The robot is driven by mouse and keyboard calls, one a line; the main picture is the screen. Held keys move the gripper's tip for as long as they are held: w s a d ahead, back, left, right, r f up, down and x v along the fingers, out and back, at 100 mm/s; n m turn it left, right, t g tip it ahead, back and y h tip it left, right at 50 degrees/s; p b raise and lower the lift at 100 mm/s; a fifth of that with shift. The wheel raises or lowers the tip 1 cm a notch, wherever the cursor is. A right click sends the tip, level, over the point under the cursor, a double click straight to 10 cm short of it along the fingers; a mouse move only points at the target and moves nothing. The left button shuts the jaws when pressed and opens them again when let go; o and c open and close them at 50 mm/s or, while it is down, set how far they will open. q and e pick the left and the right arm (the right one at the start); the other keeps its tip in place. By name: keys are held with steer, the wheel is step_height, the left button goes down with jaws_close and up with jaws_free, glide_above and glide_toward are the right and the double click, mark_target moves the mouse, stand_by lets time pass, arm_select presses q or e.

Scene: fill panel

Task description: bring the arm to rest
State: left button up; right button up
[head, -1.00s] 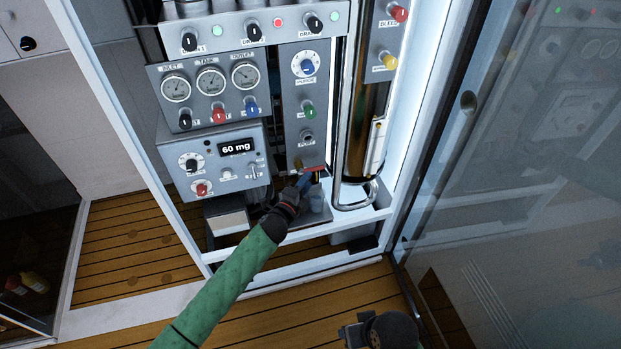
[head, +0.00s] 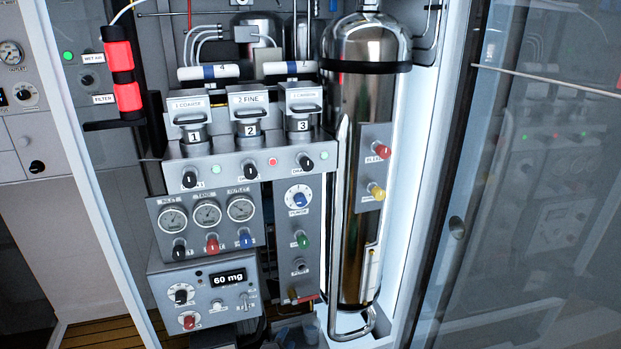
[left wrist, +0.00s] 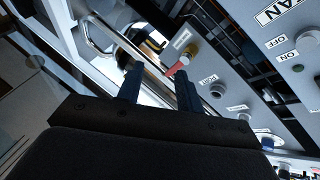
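My left gripper (left wrist: 158,75) shows in the left wrist view with its two dark blue fingers apart. No object is visibly clamped between them. A red lever (left wrist: 177,69) on a brass fitting (left wrist: 190,54) lies just beyond the fingertips; I cannot tell whether they touch. In the head view, only a small part of my left gripper (head: 284,334) shows at the bottom edge, below the panel's red-handled valve (head: 303,297). The rest of my left arm is below that picture. My right gripper is not in view.
A grey panel with gauges (head: 207,213), knobs and a "60 mg" display (head: 227,278) stands close. A tall steel cylinder (head: 361,95) is at its right. A glass door (head: 540,240) stands at the far right. White frame posts edge the cabinet.

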arm_select(q)
steer(key=s+a+n+g, duration=0.2)
steer(key=s+n+g, duration=0.2)
steer(key=s, duration=0.8)
steer(key=s+a+r+n+g+y+p, duration=0.1)
steer(key=s+n+g, duration=0.3)
steer(key=s, duration=0.8)
steer(key=s+a+n+g, duration=0.4)
steer(key=s+n, duration=0.1)
steer(key=s, duration=0.7)
steer(key=shift+r+n+y+p, duration=0.2)
steer(key=shift+n+y+p, duration=0.1)
steer(key=shift+y+p, duration=0.1)
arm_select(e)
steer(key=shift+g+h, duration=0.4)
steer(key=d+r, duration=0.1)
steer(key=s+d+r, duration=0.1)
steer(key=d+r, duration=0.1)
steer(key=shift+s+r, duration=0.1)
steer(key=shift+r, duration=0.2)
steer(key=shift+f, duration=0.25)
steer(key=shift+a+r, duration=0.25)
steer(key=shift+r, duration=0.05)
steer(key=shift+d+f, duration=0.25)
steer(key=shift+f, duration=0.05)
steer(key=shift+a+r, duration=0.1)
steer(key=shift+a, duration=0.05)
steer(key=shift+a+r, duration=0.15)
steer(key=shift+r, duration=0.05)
